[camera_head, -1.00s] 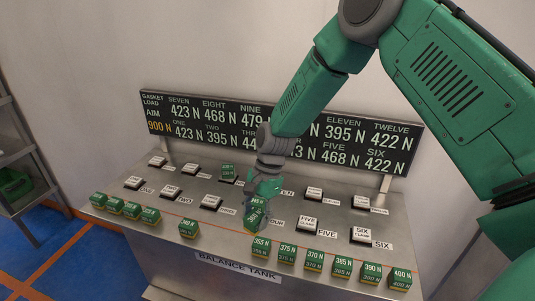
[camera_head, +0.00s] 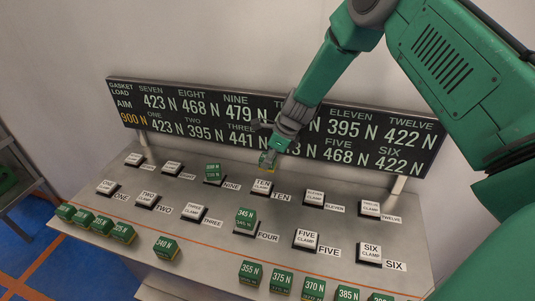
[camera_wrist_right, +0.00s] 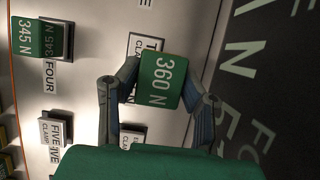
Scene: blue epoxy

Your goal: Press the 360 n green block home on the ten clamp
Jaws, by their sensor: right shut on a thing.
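My right gripper (camera_head: 279,148) is shut on the green 360 N block (camera_head: 268,160). It holds the block just above and behind the white ten clamp (camera_head: 263,186), at the back row of the panel. I cannot tell whether the block touches the clamp. In the right wrist view the 360 N block (camera_wrist_right: 161,80) sits between the two fingers of my right gripper (camera_wrist_right: 160,88), its label facing the camera. It covers much of the ten clamp's label (camera_wrist_right: 140,43) there. My left gripper is not in view.
A green 345 N block (camera_head: 246,217) sits on the four clamp, and another green block (camera_head: 212,171) on the nine clamp. Five clamp (camera_head: 306,238) and eleven clamp (camera_head: 314,197) are bare. Loose green blocks line the front edge. The load board (camera_head: 180,115) stands close behind.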

